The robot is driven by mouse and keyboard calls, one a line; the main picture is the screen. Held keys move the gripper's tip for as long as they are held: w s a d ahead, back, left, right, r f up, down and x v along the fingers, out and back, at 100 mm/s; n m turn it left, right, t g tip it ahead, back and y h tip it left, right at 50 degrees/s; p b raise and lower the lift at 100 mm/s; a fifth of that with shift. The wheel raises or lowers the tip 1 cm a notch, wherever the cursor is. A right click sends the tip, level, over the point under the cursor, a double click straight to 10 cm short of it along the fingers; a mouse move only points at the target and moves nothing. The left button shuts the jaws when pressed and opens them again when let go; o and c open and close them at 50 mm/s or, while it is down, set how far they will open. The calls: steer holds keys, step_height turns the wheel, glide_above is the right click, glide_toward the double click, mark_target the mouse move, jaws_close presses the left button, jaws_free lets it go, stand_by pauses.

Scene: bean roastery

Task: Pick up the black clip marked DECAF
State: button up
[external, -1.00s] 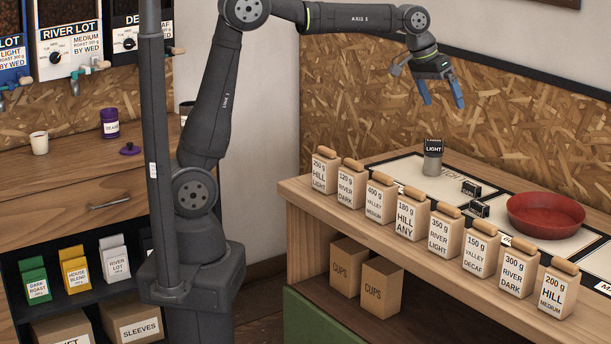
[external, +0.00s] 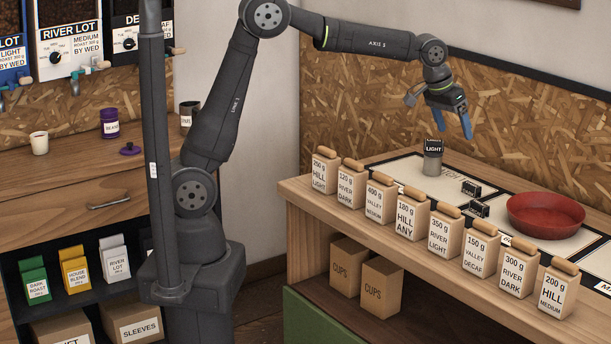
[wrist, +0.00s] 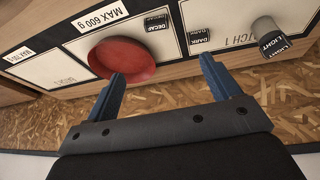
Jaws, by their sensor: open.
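The black DECAF clip (wrist: 157,22) lies on the white panel near the red bowl in the wrist view. In the external view it is the small black clip (external: 479,209) nearer the row of bags; its text is too small to read there. A similar black clip marked DARK (wrist: 198,40) sits close by, nearer the wall, and shows in the external view (external: 471,188). My gripper (external: 453,130) is open and empty, with blue fingers pointing down. It hangs well above the counter, towards the wall from both clips; the fingers also show in the wrist view (wrist: 162,70).
The red bowl (external: 546,216) stands right of the clips. A grey canister marked LIGHT (external: 432,164) stands to their left, under my gripper. The chipboard wall (external: 370,110) rises behind.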

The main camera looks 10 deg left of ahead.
glide_toward(477, 204)
steer(key=f, duration=0.3)
steer(key=shift+w+d+f+m+t, duration=0.2)
steer(key=shift+d+f+m+t, duration=0.1)
steer(key=shift+d+f+t, duration=0.1)
steer(key=shift+d+x, duration=0.1)
steer(key=shift+x, duration=1.35)
steer(key=shift+d+x, duration=0.15)
steer(key=shift+x, duration=1.35)
steer(key=shift+r, duration=0.1)
steer(key=c, duration=1)
